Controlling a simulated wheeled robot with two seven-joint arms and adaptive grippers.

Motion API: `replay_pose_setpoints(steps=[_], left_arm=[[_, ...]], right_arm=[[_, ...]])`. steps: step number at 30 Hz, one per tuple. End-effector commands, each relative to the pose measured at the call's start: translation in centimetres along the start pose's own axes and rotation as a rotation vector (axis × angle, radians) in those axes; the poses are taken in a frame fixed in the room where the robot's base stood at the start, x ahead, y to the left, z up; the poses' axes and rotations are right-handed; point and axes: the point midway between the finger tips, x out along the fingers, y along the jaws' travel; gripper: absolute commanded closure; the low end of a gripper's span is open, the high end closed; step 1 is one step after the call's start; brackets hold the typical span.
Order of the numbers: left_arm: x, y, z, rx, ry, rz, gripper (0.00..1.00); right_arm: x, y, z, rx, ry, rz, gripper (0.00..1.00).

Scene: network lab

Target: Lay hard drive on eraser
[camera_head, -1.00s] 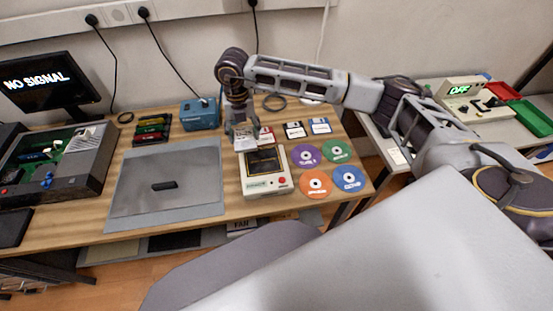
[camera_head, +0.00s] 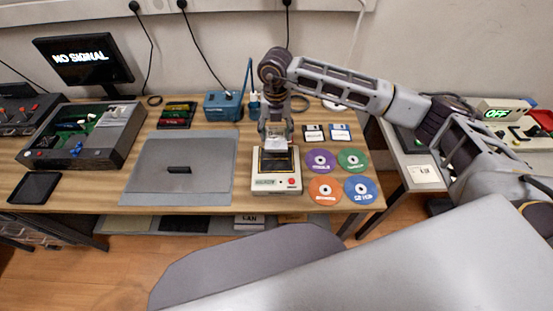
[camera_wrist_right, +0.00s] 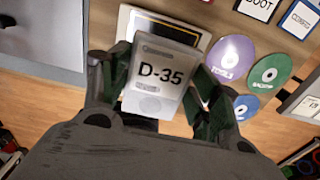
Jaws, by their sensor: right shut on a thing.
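The hard drive (camera_wrist_right: 158,75) is a light grey block labelled D-35. My right gripper (camera_wrist_right: 155,92) is shut on it, with a finger on each side. In the head view the hard drive (camera_head: 275,143) is small, below the right gripper (camera_head: 276,133), over the back part of the eraser. In the wrist view the hard drive hides much of the eraser (camera_wrist_right: 192,38). I cannot tell whether they touch. My left gripper is not in view.
Several coloured discs (camera_head: 322,161) and two floppy disks (camera_head: 339,132) lie right of the eraser. A grey mat (camera_head: 205,160) with a small black item (camera_head: 179,170) lies left. A blue box (camera_head: 222,105) stands behind. The table's front edge is close to the eraser.

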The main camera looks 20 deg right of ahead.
Motion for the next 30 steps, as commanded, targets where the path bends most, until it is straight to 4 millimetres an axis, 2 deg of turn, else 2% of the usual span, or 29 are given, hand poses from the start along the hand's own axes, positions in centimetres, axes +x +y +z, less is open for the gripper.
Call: replay_pose_setpoints(steps=[8,21,30], left_arm=[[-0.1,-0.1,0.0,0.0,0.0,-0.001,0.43],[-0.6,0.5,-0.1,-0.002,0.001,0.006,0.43],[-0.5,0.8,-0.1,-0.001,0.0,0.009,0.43]], right_arm=[[0.4,0.0,0.0,0.001,0.001,-0.001,0.68],[4.8,0.0,0.0,0.001,0.0,0.0,0.68],[5.0,0.0,0.0,0.001,0.0,0.0,0.68]])
